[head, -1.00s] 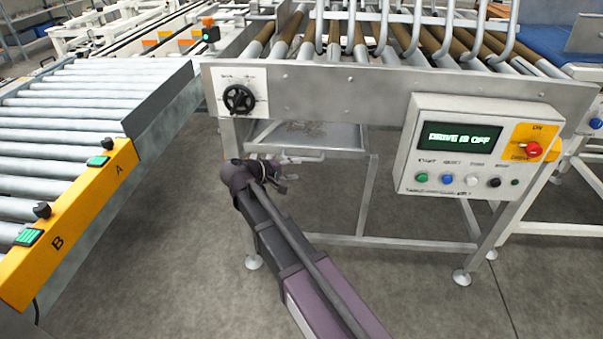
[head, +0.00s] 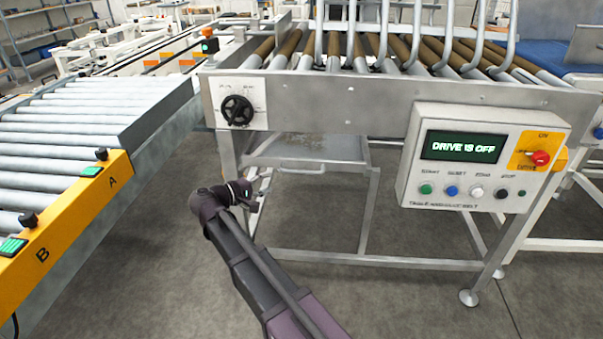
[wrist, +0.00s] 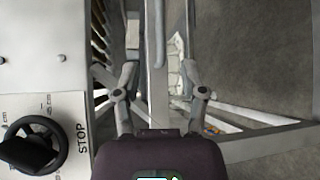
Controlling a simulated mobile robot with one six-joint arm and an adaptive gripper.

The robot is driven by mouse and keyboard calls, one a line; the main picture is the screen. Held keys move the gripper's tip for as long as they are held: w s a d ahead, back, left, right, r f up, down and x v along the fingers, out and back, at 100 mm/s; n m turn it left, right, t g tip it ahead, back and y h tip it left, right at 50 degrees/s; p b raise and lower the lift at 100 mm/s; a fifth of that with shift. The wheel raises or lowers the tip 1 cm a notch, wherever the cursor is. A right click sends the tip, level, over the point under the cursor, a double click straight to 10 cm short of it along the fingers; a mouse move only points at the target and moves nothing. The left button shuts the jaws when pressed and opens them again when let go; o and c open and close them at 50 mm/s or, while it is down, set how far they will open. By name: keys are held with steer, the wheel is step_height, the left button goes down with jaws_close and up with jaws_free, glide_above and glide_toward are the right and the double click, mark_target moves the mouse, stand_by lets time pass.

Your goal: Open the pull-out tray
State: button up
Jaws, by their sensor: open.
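The pull-out tray (head: 318,147) is a grey metal tray under the machine's front panel. Its front edge carries a light bar handle (head: 302,169). My gripper (head: 257,193) is left of the handle and a little lower in the head view, apart from it there. In the wrist view my gripper (wrist: 158,68) has its two fingers spread, with nothing clamped. The tray's front edge and the handle (wrist: 159,35) run upright in that picture, between and beyond the fingertips. I cannot tell the depth between fingers and handle.
A control box (head: 480,160) reading "DRIVE IS OFF" hangs at right. A black dial (head: 237,110) is on the panel above my gripper; it also shows in the wrist view (wrist: 34,145). Frame legs (head: 370,210) stand below the tray. A roller conveyor (head: 70,125) stands at left.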

mark_target(299, 173)
steer(key=b+x, duration=0.2)
steer(key=x, duration=1.1)
steer(key=shift+w+d, duration=0.15)
steer(key=shift+w, duration=0.05)
jaws_close()
